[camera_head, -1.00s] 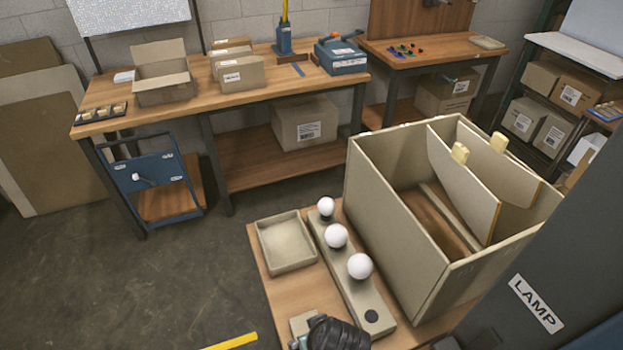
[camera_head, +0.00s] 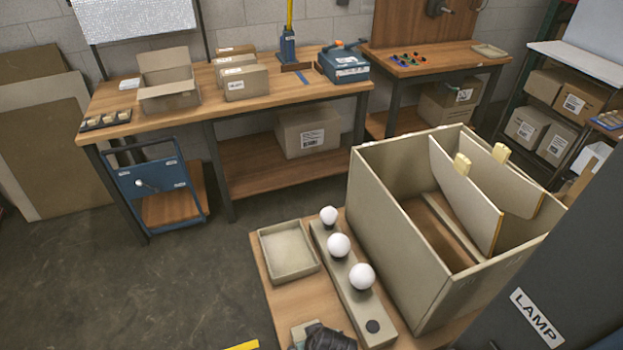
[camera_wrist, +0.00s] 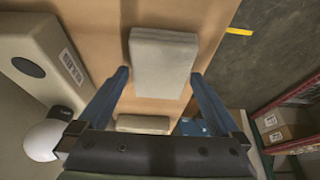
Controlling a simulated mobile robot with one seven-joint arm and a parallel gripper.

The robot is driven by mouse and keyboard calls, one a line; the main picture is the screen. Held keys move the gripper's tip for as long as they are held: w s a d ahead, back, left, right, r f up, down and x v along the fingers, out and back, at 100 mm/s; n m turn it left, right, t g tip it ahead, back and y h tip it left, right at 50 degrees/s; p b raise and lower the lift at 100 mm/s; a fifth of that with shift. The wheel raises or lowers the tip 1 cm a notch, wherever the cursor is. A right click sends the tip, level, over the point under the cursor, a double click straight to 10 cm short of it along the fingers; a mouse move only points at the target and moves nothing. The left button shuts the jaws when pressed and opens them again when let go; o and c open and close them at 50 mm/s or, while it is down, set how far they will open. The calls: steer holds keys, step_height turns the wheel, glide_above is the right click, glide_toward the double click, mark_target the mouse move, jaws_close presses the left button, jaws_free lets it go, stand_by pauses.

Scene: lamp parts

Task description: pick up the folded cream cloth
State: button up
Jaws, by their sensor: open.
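The folded cream cloth (camera_wrist: 163,62) lies on the wooden table top in the wrist view, as a flat greyish-cream block. A small part of the cloth (camera_head: 300,331) shows at the bottom of the head view, beside my dark gripper, which is cut off by the lower edge. My gripper (camera_wrist: 160,78) is open in the wrist view. Its two blue fingers stand one on each side of the cloth's lower end, with a gap on both sides. Whether the fingertips are at the cloth's height I cannot tell.
A long base (camera_head: 354,285) with three white bulbs (camera_head: 338,245) stands to the right of the cloth. Behind it is a shallow tray (camera_head: 288,250). A large open box (camera_head: 400,240) with dividers stands further right. Bare table top surrounds the cloth.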

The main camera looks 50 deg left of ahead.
steer(key=shift+f, duration=0.25)
stand_by(0.3)
steer(key=c, duration=1.1)
step_height(320, 180, up, 11)
steer(key=shift+f+b, duration=0.2)
steer(key=shift+b, duration=0.1)
